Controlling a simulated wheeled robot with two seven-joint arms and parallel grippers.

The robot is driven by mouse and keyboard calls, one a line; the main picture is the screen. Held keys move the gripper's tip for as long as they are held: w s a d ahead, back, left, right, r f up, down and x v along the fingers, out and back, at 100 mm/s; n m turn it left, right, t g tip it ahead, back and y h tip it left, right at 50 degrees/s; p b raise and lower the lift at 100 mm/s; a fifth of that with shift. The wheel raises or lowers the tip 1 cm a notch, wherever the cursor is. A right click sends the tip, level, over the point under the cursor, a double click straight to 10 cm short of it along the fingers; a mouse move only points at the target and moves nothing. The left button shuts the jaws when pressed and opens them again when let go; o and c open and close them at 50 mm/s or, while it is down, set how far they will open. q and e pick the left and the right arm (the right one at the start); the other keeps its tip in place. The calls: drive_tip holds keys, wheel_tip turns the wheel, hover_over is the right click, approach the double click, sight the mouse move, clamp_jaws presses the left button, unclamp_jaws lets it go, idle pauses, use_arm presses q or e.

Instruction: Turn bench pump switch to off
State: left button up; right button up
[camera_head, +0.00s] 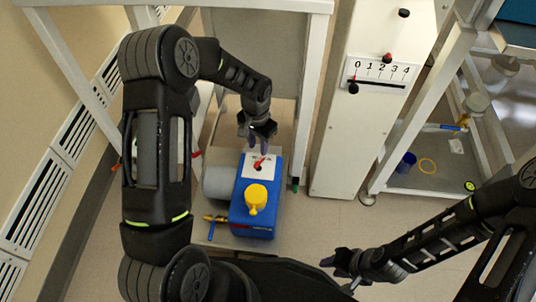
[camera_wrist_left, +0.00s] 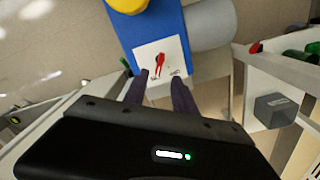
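The bench pump is a blue box (camera_head: 240,212) with a yellow cap (camera_head: 256,197) and a grey cylinder (camera_head: 217,182) at its side. Its white switch plate (camera_head: 250,172) carries a small red lever (camera_head: 260,162); the plate's marks are too small to read. In the left wrist view the red lever (camera_wrist_left: 160,63) stands just beyond the fingertips, roughly between their lines. My left gripper (camera_head: 261,146) is at the plate's far edge, its fingers apart and empty (camera_wrist_left: 159,80); contact cannot be told. My right gripper (camera_head: 337,262) hangs at lower right, away from the pump; its finger gap is unclear.
A white panel (camera_head: 345,130) with a 0–4 scale (camera_head: 378,75) and red and black knobs stands right of the pump. A brass-and-blue valve (camera_head: 213,219) lies beside the pump.

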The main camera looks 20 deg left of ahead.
sight(258, 161)
use_arm(q)
drive_tip(key=shift+s+f, duration=0.1)
wheel_tip(258, 161, down, 8)
drive_tip(key=shift+r+b, duration=0.1)
drive_tip(key=shift+b, duration=0.9)
drive_tip(key=shift+c, duration=0.3)
clamp_jaws()
